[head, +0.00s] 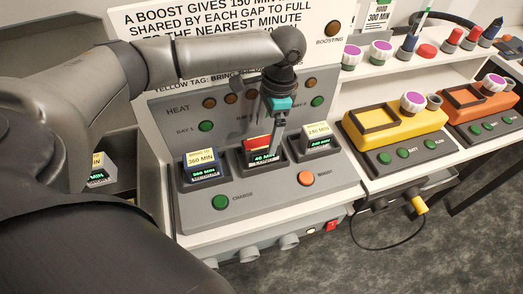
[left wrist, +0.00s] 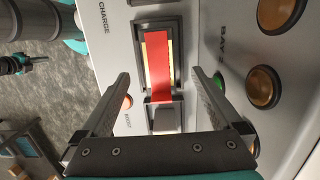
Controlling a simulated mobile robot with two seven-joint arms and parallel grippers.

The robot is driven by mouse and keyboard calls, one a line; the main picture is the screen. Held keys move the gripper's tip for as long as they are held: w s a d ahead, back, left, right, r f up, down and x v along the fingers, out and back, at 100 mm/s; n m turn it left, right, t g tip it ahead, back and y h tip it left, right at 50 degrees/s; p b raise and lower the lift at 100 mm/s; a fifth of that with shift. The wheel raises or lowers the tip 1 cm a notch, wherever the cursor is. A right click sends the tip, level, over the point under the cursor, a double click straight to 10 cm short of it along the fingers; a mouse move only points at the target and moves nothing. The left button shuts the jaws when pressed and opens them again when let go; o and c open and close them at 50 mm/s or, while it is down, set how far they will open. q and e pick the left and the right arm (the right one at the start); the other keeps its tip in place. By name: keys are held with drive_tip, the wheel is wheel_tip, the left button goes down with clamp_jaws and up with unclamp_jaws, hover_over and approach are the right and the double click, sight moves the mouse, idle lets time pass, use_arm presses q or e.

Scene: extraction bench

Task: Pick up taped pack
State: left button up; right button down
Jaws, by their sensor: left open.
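The taped pack (head: 256,144) sits in the middle bay of the grey charger, with red tape over its top and a yellow edge showing. The display in front of it reads about 45 MIN. In the left wrist view the taped pack (left wrist: 157,62) is a long red strip with yellow beside it, inside a dark bay frame. My left gripper (head: 277,143) is over the middle bay, pointing down. Its open fingers show in the left wrist view (left wrist: 159,78), one on each side of the pack's line, with nothing held. I do not see my right gripper clearly in either view.
A pack labelled 360 MIN (head: 201,163) fills the left bay and one labelled 240 MIN (head: 317,138) the right bay. Charge (head: 220,202) and boost (head: 305,178) buttons sit in front. A yellow station (head: 400,128) and an orange one (head: 484,106) stand to the right.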

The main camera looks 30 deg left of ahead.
sight(263, 142)
use_arm(q)
drive_tip(key=f, duration=0.1)
drive_tip(key=s+f, duration=0.1)
drive_tip(key=f, duration=0.2)
drive_tip(key=shift+s+a+f+b, duration=0.15)
drive_tip(key=shift+a+f+b, duration=0.15)
drive_tip(key=shift+f, duration=0.1)
clamp_jaws()
idle(0.5)
drive_tip(key=shift+r, duration=0.1)
